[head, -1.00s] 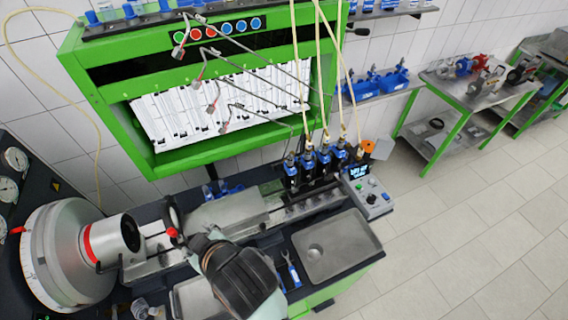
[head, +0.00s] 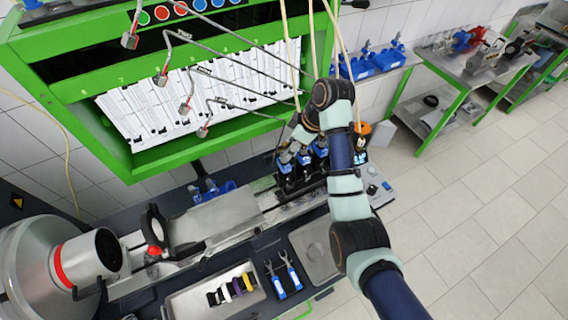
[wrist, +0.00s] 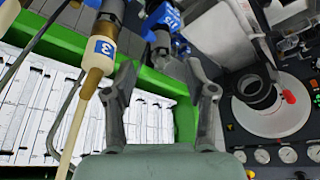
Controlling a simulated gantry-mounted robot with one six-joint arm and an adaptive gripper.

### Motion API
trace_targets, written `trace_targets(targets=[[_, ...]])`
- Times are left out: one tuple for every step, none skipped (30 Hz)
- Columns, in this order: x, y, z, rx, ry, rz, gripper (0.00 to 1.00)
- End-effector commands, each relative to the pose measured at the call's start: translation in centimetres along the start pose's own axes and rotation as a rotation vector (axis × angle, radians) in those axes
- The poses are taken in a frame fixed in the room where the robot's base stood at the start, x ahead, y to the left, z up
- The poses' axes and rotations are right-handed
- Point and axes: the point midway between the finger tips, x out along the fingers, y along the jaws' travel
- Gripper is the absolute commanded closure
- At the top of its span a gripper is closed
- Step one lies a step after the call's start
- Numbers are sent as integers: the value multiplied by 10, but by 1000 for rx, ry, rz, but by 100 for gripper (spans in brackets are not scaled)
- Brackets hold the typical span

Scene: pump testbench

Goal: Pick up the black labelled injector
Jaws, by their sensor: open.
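Several black injectors with blue tops (head: 289,163) stand upright in a row on the bench in the head view. My arm covers the right part of the row, and no label on a black injector can be read. My gripper (wrist: 160,80) is open and empty in the wrist view.
Beige hoses (head: 286,50) hang down near the row. The green frame with white measuring tubes (head: 150,115) stands behind.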

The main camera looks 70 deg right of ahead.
Motion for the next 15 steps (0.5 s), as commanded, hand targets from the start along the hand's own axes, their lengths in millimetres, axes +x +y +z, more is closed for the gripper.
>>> trace_targets(targets=[[10, -2, 0, 0, -3, -7, 45], [16, -2, 0, -1, -3, -6, 45], [23, -2, 0, -1, -2, -6, 45], [27, -2, 0, -1, -2, -6, 45], [32, -2, 0, 0, -2, -5, 45], [36, -2, 0, 0, -2, -4, 45], [38, -1, 0, 0, -2, -3, 45], [40, -1, 0, 0, -1, -2, 45], [40, -1, 0, 0, -1, -1, 45], [41, -1, 0, 0, -1, -1, 45], [41, -1, 0, 0, -1, -1, 45], [41, -1, 0, 0, -1, -1, 45], [41, -1, 0, 0, -1, -1, 45], [41, -1, 0, 0, -1, -1, 45], [41, -1, 0, 0, -1, -1, 51]])
